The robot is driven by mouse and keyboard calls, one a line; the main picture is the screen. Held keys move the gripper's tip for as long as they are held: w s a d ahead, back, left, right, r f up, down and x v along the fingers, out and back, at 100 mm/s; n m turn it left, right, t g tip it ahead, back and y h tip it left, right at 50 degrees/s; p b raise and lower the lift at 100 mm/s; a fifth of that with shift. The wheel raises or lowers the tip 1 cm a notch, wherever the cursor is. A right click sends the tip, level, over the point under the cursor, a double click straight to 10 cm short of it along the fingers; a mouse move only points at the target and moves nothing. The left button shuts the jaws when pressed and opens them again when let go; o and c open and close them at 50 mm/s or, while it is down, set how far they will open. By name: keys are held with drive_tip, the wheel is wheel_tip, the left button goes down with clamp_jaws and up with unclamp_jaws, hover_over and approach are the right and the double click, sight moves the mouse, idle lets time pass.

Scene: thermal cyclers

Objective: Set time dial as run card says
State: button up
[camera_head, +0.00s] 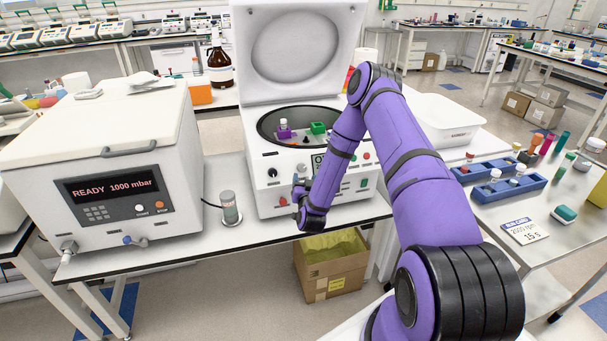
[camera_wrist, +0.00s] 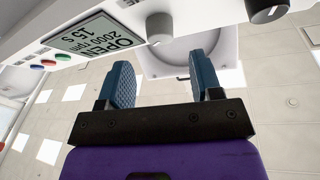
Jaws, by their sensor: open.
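The open-lidded centrifuge (camera_head: 290,195) stands on the bench. Its display (camera_wrist: 100,38) reads OPEN, 2000 rpm, 15 S in the wrist view. Two dials show on its panel there, a nearer grey one (camera_wrist: 159,27) and a darker one (camera_wrist: 267,10); no label tells which is the time dial. My gripper (camera_wrist: 165,70) is open and empty, its blue fingers apart from the panel, with the nearer dial beyond the gap between them. In the head view my gripper (camera_head: 299,186) is in front of the panel. The run card (camera_head: 524,232) reads 15 S; its rpm figure is hard to read.
Blue tube racks (camera_head: 508,189) lie on the right bench. An open cardboard box (camera_head: 332,266) sits below the bench.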

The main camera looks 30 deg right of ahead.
drive_tip(key=shift+v, duration=2.7)
drive_tip(key=w+a+r+n+g+y, duration=0.1)
drive_tip(key=w+a+r+n+y, duration=0.15)
drive_tip(key=r, duration=0.45)
drive_tip(key=w+a+r+n+y, duration=0.1)
drive_tip(key=w+r+n+y, duration=0.2)
drive_tip(key=r, duration=0.4)
drive_tip(key=s+a+r+n+g+y, duration=0.1)
drive_tip(key=s+a+r+g, duration=0.1)
drive_tip(key=r, duration=0.5)
drive_tip(key=s+a+r+g+y, duration=0.1)
drive_tip(key=s+a+r, duration=0.15)
drive_tip(key=r, duration=0.55)
drive_tip(key=s+a+r+g, duration=0.4)
drive_tip(key=s+r, duration=0.7)
drive_tip(key=s, duration=0.3)
drive_tip(key=s+r+g, duration=0.2)
drive_tip(key=s, duration=0.9)
drive_tip(key=s+a+r+n+g, duration=0.1)
drive_tip(key=s, duration=1)
drive_tip(key=shift+a+r+g+y, duration=0.2)
drive_tip(key=shift+r+g+y, duration=0.2)
drive_tip(key=shift+y, duration=0.05)
